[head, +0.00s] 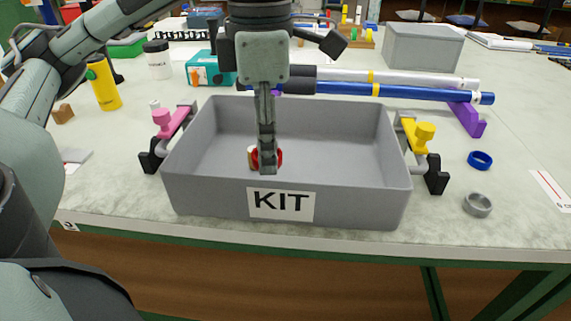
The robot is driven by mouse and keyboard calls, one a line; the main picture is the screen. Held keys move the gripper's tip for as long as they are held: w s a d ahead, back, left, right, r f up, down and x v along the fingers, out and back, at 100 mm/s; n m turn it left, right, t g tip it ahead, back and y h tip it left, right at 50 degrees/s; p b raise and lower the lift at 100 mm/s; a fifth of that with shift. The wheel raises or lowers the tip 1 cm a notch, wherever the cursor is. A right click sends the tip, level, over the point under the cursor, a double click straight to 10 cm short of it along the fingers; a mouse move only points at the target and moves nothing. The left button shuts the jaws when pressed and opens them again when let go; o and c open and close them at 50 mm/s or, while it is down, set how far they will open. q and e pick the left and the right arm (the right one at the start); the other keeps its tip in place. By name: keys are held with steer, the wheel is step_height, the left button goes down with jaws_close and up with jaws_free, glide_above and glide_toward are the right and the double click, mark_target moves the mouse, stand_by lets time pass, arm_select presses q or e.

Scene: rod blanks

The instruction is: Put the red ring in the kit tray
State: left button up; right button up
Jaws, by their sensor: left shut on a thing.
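The kit tray (343,199) is a grey open box with a "KIT" label on its front wall, near the table's front edge. My left gripper (267,160) points down into the tray, with its fingers shut. The red ring (280,157) shows at both sides of the fingertips, held in them and mostly hidden behind them. It is inside the tray's outline; I cannot tell whether it touches the floor. My right gripper is not in view.
A pink clamp (170,122) and a yellow clamp (422,133) grip the tray's sides. A blue ring (480,160) and a grey ring (477,205) lie to the right. Blue (400,91) and silver rods lie behind. A yellow bottle (103,85) stands left.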

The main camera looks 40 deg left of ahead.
arm_select(q)
steer(key=w+f, duration=0.2)
steer(key=w, duration=0.1)
steer(key=w+f, duration=0.1)
steer(key=w, duration=0.1)
step_height(320, 180, down, 3)
steer(key=shift+a+f, duration=0.1)
steer(key=shift+f, duration=0.45)
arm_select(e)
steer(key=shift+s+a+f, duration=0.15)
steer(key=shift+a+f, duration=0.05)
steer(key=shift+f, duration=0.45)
arm_select(q)
steer(key=shift+f, duration=0.1)
